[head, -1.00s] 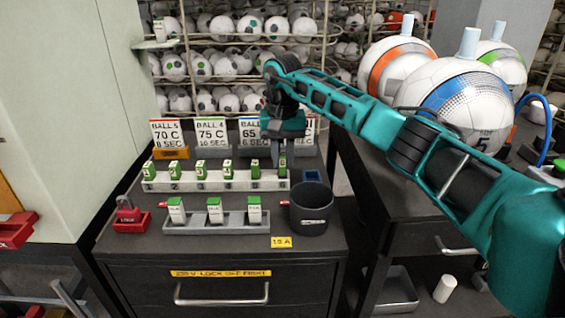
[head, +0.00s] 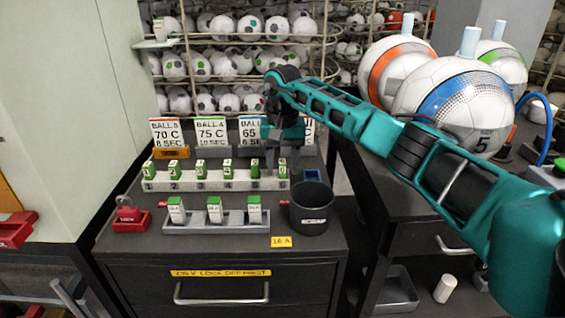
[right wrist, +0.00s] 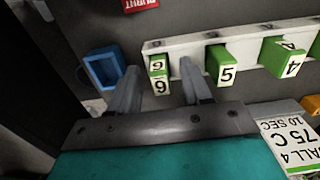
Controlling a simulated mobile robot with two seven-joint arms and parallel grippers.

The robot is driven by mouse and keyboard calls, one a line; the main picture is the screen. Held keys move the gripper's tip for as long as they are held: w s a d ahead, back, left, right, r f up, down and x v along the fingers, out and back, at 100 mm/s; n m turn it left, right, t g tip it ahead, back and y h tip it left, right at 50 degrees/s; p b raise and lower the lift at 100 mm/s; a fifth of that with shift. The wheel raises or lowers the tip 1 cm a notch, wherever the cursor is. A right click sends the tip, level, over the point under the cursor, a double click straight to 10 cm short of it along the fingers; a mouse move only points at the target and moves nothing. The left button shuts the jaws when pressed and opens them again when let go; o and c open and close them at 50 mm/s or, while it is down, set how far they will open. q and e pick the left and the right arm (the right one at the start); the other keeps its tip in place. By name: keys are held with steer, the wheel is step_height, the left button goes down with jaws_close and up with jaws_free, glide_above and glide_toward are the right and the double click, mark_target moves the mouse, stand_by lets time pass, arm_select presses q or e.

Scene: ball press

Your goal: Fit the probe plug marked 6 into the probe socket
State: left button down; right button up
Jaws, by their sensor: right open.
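The green and white probe plug marked 6 (right wrist: 159,75) stands at the end of the white numbered rack (head: 216,183). In the head view the plug is at the rack's right end, partly hidden by my gripper. My right gripper (right wrist: 155,82) is open, with one finger on each side of plug 6; contact cannot be told. The gripper also shows above the rack's right end in the head view (head: 282,165). A small blue square socket-like piece (right wrist: 103,68) lies beside the rack end; I cannot tell if it is the probe socket. My left gripper is not in view.
Plug 5 (right wrist: 223,64) stands close beside my gripper's finger. A black cup (head: 311,208) and a grey tray of white fuses (head: 214,222) stand in front of the rack. Ball cards (head: 211,132) stand behind. A red lock (head: 131,217) sits at left.

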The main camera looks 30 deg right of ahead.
mark_target(283, 162)
step_height(283, 162, up, 12)
steer(key=shift+r+p, duration=0.15)
steer(key=shift+p, duration=0.15)
stand_by(0.6)
